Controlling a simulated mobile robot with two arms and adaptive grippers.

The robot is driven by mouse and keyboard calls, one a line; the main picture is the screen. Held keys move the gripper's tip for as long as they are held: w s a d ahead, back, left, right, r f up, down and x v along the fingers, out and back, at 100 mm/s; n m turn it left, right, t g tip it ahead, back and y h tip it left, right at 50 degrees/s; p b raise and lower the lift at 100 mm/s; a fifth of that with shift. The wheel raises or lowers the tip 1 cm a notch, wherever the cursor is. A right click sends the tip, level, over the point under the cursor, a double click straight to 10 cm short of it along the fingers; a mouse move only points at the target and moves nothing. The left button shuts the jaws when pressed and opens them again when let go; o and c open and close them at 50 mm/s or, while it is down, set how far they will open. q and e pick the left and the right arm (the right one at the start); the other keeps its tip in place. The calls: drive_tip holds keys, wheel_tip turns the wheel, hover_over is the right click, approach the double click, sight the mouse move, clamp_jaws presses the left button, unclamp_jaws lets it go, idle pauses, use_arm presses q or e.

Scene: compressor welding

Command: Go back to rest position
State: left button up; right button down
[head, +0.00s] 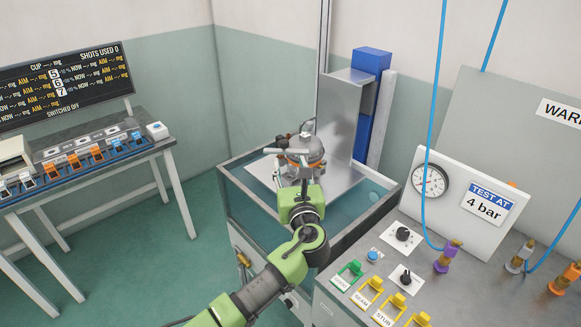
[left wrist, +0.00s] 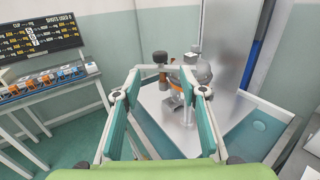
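My left arm reaches up from the bottom of the head view, and its green gripper (head: 293,160) is in front of the compressor (head: 315,148), a grey domed body with orange parts. In the left wrist view the two teal-padded fingers of this gripper (left wrist: 161,95) are wide apart with nothing between the pads. The compressor (left wrist: 203,73) shows beyond the fingers, partly hidden by them. I cannot tell whether any finger touches it. My right gripper is in neither view.
The compressor stands over a water-filled tank (head: 232,192) with a grey upright plate (head: 343,110) behind. At right is a bench with a pressure gauge (head: 430,181), blue hoses (head: 436,110) and yellow clips (head: 384,312). A switch table (head: 172,148) stands left; green floor between is clear.

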use_arm(q)
drive_tip(key=s+a+f+n+g, duration=0.5)
drive_tip(key=s+a+f+n, duration=0.1)
drive_tip(key=s+f+n, duration=0.4)
drive_tip(key=s+a+f+n+g, duration=0.4)
drive_tip(key=s+a+f+n, duration=0.35)
drive_tip(key=s+f, duration=0.35)
drive_tip(key=s+a+f+n+g+h, duration=0.1)
drive_tip(key=s+a+n+g+h, duration=0.15)
drive_tip(key=s+n, duration=0.7)
drive_tip(key=s+a+f+n+g+h, duration=0.1)
drive_tip(key=s+a+n+g, duration=0.3)
drive_tip(key=s, duration=1.1)
wheel_tip(320, 180, down, 27)
drive_tip(key=d+b, duration=0.1)
drive_tip(key=b, duration=0.1)
drive_tip(key=s+a+f+g+b, duration=0.1)
drive_tip(key=s+a+f, duration=0.1)
drive_tip(key=s+f, duration=1.6)
drive_tip(key=shift+s+a+f+b, duration=0.3)
drive_tip(key=shift+a+f+b, duration=0.1)
drive_tip(key=shift+f, duration=0.2)
